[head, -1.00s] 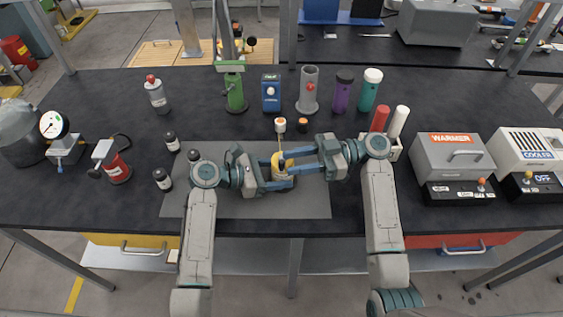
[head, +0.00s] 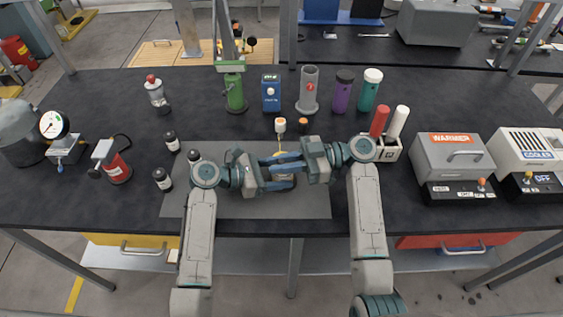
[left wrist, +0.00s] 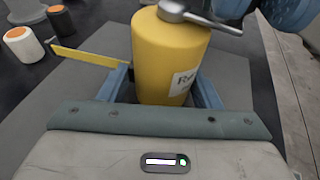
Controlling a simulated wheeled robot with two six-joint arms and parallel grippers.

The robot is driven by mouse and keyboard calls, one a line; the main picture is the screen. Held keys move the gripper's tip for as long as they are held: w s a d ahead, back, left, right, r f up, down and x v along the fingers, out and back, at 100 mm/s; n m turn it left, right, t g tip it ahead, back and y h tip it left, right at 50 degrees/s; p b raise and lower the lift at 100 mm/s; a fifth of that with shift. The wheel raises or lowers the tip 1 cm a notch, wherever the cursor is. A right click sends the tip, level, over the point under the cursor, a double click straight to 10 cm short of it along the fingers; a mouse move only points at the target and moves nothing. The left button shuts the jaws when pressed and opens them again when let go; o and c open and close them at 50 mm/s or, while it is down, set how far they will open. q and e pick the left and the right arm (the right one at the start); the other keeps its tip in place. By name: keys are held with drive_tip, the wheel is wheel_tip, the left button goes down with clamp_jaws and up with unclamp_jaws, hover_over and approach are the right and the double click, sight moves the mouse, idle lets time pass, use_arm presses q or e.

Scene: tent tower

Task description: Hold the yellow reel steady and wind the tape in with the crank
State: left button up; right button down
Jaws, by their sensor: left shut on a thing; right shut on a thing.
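The yellow reel (left wrist: 165,60) stands upright between the blue fingers of my left gripper (left wrist: 165,90), which is shut on it. A yellow tape (left wrist: 88,57) sticks out from the reel's left side. A metal crank (left wrist: 190,14) sits on the reel's top. My right gripper (head: 272,160) reaches in from the right above the reel, its fingers shut at the crank; its exact hold on the handle is hidden. In the head view my left gripper (head: 284,176) is beside the reel, which is mostly covered by my right gripper.
A white, orange-capped piece (head: 280,125) and a dark orange-topped one (head: 303,122) stand just behind the reel. A grey mat (head: 190,205) lies under the work. Small dark bottles (head: 162,179) stand left. A rack with red and white sticks (head: 390,148) is close right of my right wrist.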

drive_tip(key=shift+w+a+m+t, duration=0.1)
drive_tip(key=shift+a+m+t, duration=0.15)
drive_tip(key=shift+m+t, duration=0.75)
drive_tip(key=shift+w+a+m+t, duration=0.1)
drive_tip(key=shift+a+m+t, duration=0.3)
drive_tip(key=shift+t, duration=1)
drive_tip(key=shift+a+m+t, duration=0.1)
drive_tip(key=shift+m+t, duration=0.8)
drive_tip(key=shift+t, duration=0.3)
drive_tip(key=c, duration=1.5)
unclamp_jaws()
drive_tip(key=shift+o, duration=0.2)
drive_tip(key=v, duration=1.2)
drive_tip(key=shift+o, duration=0.4)
drive_tip(key=shift+r, duration=0.15)
